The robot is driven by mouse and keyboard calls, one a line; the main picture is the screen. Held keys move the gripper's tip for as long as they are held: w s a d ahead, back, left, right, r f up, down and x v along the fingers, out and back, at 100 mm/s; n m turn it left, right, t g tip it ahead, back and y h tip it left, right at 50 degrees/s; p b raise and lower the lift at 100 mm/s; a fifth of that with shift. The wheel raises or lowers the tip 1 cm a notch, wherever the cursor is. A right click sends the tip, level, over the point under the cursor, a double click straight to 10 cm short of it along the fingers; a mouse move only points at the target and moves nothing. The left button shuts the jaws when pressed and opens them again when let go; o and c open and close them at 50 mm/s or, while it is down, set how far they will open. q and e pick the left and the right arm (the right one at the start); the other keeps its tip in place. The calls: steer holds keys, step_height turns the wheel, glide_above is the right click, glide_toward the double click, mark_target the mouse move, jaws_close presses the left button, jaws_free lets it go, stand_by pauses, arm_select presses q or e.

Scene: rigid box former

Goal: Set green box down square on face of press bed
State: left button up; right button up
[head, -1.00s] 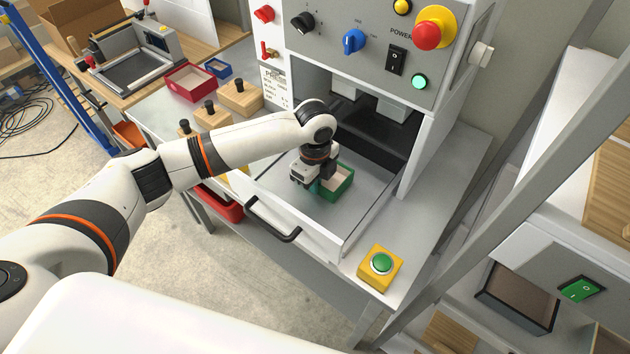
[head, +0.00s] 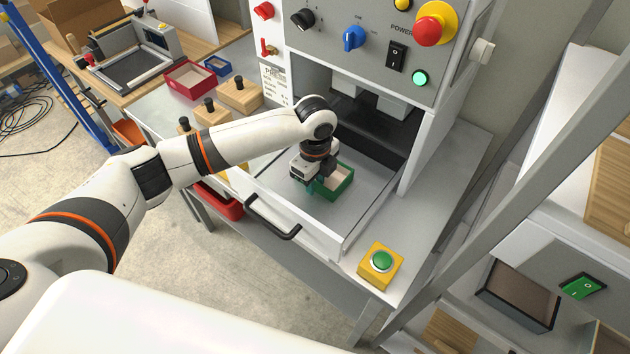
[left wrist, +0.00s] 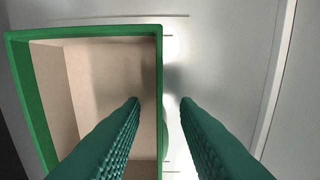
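The green box (head: 343,188) is an open-topped tray with a pale inside. It appears to rest on the grey face of the press bed (head: 292,187), in the drawn-out drawer in front of the press opening. My left gripper (head: 318,186) is over the box's left side and hides part of it. In the left wrist view, the green ridged fingers (left wrist: 161,100) stand on either side of one wall of the box (left wrist: 20,75), one inside and one outside, with gaps to the wall. The box's edges look nearly parallel to the thin marks on the bed. My right gripper is not in view.
The drawer has raised side walls and a black front handle (head: 272,222). A yellow button box (head: 380,267) stands on the right of the table. Wooden blocks (head: 240,95), a red tray (head: 190,80) and a blue tray (head: 217,67) lie to the left. The control panel overhangs the opening.

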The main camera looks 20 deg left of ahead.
arm_select(q)
step_height(320, 180, up, 11)
steer(key=b, duration=0.1)
steer(key=shift+s, duration=0.1)
stand_by(0.8)
